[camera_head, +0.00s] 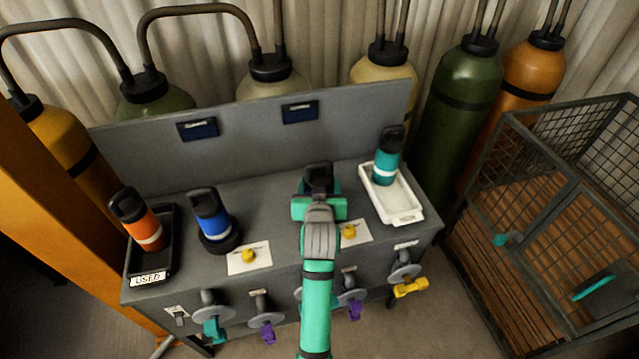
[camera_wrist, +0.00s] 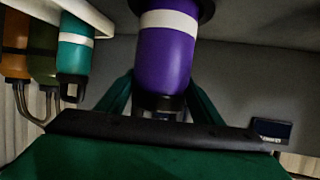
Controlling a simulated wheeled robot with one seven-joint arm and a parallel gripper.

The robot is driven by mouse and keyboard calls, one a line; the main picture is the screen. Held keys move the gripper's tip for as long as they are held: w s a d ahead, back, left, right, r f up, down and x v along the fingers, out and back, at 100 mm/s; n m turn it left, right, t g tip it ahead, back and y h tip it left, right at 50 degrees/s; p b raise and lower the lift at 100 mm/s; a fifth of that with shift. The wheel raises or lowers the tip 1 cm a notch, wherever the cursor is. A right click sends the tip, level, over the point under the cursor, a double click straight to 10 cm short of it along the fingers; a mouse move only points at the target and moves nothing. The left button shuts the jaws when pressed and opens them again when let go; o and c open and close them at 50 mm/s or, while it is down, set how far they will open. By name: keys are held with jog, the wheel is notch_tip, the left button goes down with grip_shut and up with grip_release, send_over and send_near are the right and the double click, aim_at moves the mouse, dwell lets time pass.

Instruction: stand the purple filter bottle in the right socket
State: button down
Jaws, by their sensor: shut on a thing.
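The purple filter bottle (camera_wrist: 166,55), with a white band and a dark cap, shows large in the wrist view, which looks upside down. My gripper (camera_wrist: 160,112) is shut on its cap end. In the head view my gripper (camera_head: 319,200) is over the right part of the grey bench, with the black cap handle (camera_head: 319,174) showing at it; my arm hides the purple body. The bottle's base meets a dark round rim (camera_wrist: 208,10), apparently the right socket, at the top of the wrist view. I cannot tell whether it is fully seated. The socket is hidden in the head view.
A blue bottle (camera_head: 211,218) stands in the left socket (camera_head: 222,246). An orange bottle (camera_head: 140,224) stands in the black USED tray (camera_head: 150,272). A teal bottle (camera_head: 387,160) stands in the white tray (camera_head: 399,209), close right of my gripper. A grey back panel (camera_head: 250,140) rises behind.

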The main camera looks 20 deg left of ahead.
jog(key=c, duration=0.5)
grip_release()
jog(key=shift+c, duration=0.2)
jog(key=shift+r, duration=0.1)
